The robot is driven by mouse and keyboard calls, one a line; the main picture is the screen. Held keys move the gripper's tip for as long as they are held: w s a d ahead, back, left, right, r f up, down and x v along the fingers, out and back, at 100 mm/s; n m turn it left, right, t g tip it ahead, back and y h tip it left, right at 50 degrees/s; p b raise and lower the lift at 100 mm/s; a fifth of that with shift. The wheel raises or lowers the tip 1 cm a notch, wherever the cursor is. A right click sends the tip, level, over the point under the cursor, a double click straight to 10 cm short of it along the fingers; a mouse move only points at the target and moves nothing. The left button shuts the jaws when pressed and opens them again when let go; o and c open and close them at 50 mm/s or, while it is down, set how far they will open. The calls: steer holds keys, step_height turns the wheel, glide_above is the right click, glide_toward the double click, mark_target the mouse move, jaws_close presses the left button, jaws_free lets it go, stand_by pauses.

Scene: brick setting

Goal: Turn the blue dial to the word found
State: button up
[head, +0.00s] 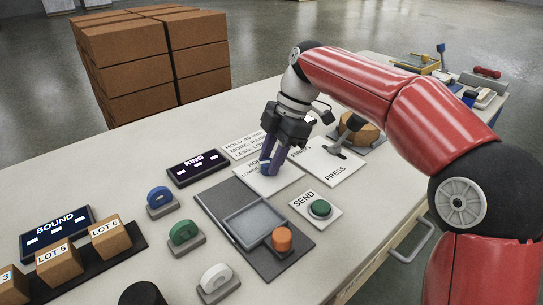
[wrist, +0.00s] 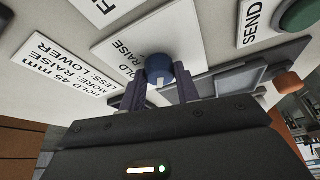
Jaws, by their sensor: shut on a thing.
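The blue dial (wrist: 158,68) sits on a white plate (wrist: 198,38) and has a pale mark on its lower edge in the wrist view. Black "OLD" and "RAISE" show on that plate, partly cut off by the dial. My gripper (wrist: 159,90) has its two dark fingers on either side of the dial and is shut on it. In the head view my gripper (head: 267,168) points down at the plate (head: 290,177), with the dial mostly hidden by the fingers. "LOWER" is partly readable there.
A sign (wrist: 72,75) reads "HOLD 45 mm, MORE: RAISE, LESS: LOWER". The SEND button (head: 320,208), PRESS plate (head: 338,168), RING display (head: 198,167) and a grey tray with an orange knob (head: 282,239) stand close by. Boxes (head: 125,55) stand behind the table.

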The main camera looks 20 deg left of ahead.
steer(key=o, duration=1)
steer(key=shift+c, duration=0.2)
steer(key=v, duration=0.8)
